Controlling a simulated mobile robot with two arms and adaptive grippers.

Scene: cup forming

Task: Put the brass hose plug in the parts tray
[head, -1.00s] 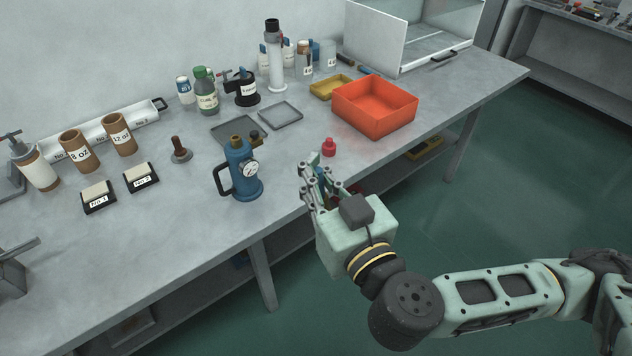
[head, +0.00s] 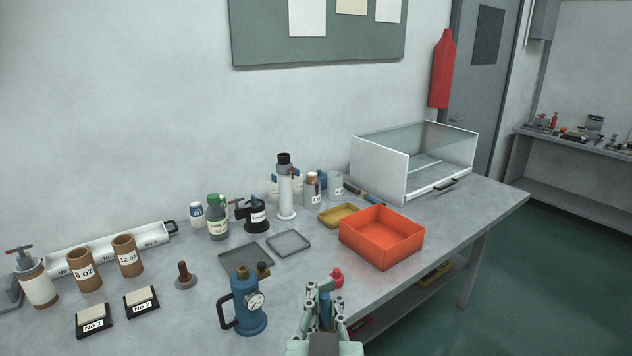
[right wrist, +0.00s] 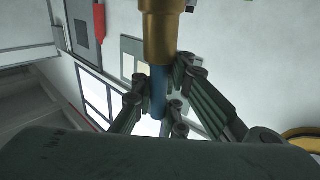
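My right gripper (head: 325,300) is at the front edge of the bench, below the orange bin in the head view. Its fingers are closed around a blue stem (head: 326,312). In the right wrist view the stem (right wrist: 158,95) joins a thick brass cylinder (right wrist: 163,30), which appears to be the brass hose plug; the brass part is hidden in the head view. Shallow trays lie on the bench: a grey one (head: 306,246), a darker one (head: 228,261) and a yellow one (head: 324,221). No label shows which is the parts tray. My left gripper is out of view.
An orange bin (head: 381,256) stands right of the trays. A small red knob (head: 337,274) is just beyond my right gripper. A blue pump with a gauge (head: 245,308) stands to its left. Bottles and a white column (head: 285,195) stand behind the trays.

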